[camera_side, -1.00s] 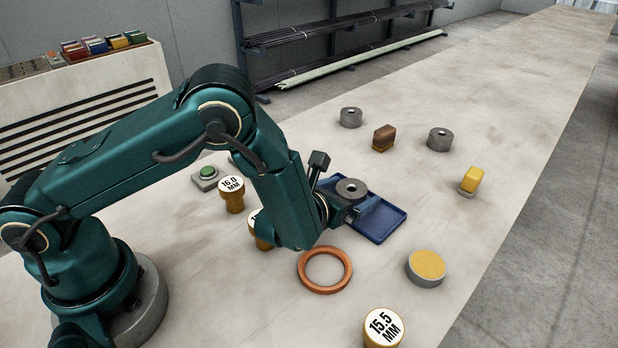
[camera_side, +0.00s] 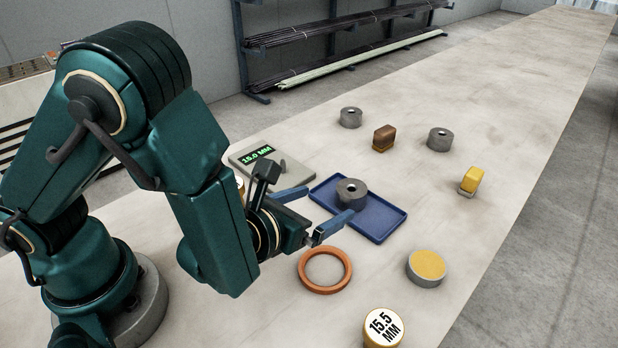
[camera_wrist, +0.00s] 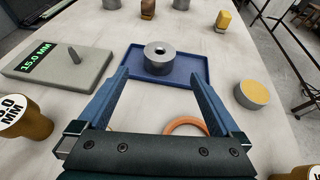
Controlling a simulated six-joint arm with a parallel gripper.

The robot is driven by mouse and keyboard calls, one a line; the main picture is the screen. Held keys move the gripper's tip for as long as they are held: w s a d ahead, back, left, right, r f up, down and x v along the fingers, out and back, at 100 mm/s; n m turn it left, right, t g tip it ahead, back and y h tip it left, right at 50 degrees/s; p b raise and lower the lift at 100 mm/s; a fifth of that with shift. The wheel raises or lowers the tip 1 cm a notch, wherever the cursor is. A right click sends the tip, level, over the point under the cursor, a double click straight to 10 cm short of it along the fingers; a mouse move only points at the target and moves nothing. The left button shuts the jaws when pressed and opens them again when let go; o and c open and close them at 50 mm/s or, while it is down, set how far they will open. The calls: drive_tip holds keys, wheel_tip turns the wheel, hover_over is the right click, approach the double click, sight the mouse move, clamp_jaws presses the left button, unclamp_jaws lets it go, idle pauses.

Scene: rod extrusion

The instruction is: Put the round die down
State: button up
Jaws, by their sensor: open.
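The round die (camera_side: 351,193), a grey cylinder with a hole through its middle, stands upright on the blue tray (camera_side: 385,222).
An orange ring (camera_side: 325,270) lies in front of the tray. A gauge reading 15.0 MM (camera_side: 270,160) stands behind my gripper. A yellow-topped disc (camera_side: 426,267) and a 15.5 MM plug (camera_side: 382,327) stand at the right front. Two grey dies (camera_side: 350,117) (camera_side: 439,139), a brown block (camera_side: 384,138) and a yellow block (camera_side: 471,180) stand farther back.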

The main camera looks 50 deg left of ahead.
drive_tip(key=shift+s+r, duration=0.15)
drive_tip(key=shift+s, duration=0.15)
drive_tip(key=s+a+r+n+g+y, duration=0.25)
drive_tip(key=a+r+n+y, duration=0.3)
drive_tip(key=a+n, duration=0.4)
drive_tip(key=s+a+n+g, duration=0.65)
drive_tip(key=s+n, duration=0.45)
drive_tip(key=n, duration=0.3)
drive_tip(key=s+d+r+n+t+h, duration=0.1)
drive_tip(key=d+r+n+h, duration=0.4)
drive_tip(key=d+n+h, duration=0.2)
drive_tip(key=d+n, duration=0.2)
drive_tip(key=n, duration=0.2)
drive_tip(key=shift+d+r, duration=0.15)
drive_tip(key=shift+d, duration=0.2)
